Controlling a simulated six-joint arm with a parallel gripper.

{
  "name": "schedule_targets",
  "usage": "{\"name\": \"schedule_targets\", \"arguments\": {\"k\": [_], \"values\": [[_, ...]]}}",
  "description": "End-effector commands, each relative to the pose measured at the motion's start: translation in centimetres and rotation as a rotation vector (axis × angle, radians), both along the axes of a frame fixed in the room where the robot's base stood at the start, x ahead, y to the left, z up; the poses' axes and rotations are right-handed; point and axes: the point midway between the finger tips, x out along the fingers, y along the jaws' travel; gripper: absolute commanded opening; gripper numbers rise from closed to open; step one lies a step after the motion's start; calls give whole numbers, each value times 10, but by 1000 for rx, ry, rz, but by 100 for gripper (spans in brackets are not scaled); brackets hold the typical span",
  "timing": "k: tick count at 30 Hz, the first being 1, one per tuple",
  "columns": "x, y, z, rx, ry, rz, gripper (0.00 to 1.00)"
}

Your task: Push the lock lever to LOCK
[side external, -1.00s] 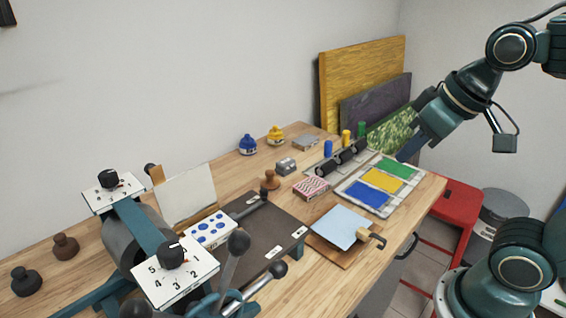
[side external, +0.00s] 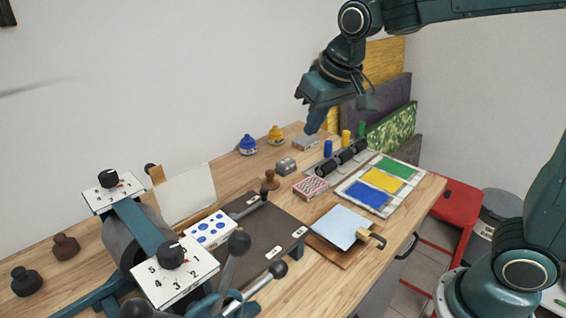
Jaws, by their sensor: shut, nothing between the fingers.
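My gripper (side external: 314,127) is shut and empty. It hangs high above the back of the workbench, fingers pointing down, well apart from any lever. A short dark lever (side external: 248,208) with a black knob lies along the back edge of the dark press bed (side external: 262,232). Two longer metal levers with black ball knobs, one upright (side external: 232,262) and one slanted (side external: 258,287), stand at the front of the press. Small white label plates (side external: 276,252) sit on the bed, but their lettering is too small to read, so I cannot tell which lever is the lock lever.
The press has two numbered dials (side external: 174,258). Ink bottles (side external: 248,145), a patterned box (side external: 311,188), a colour tray (side external: 350,190) and a blue sheet on a board (side external: 340,226) stand on the wooden bench (side external: 230,177). A red stool (side external: 460,205) is at right. Air above the bench is free.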

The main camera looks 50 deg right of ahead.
Motion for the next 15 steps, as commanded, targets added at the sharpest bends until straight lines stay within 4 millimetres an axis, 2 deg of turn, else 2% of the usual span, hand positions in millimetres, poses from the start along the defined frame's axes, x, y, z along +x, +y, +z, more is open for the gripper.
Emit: {"name": "schedule_targets", "arguments": {"k": [3,15], "values": [[22,8,-9,-3,13,-9,0],[86,38,-43,-9,40,-40,0]]}}
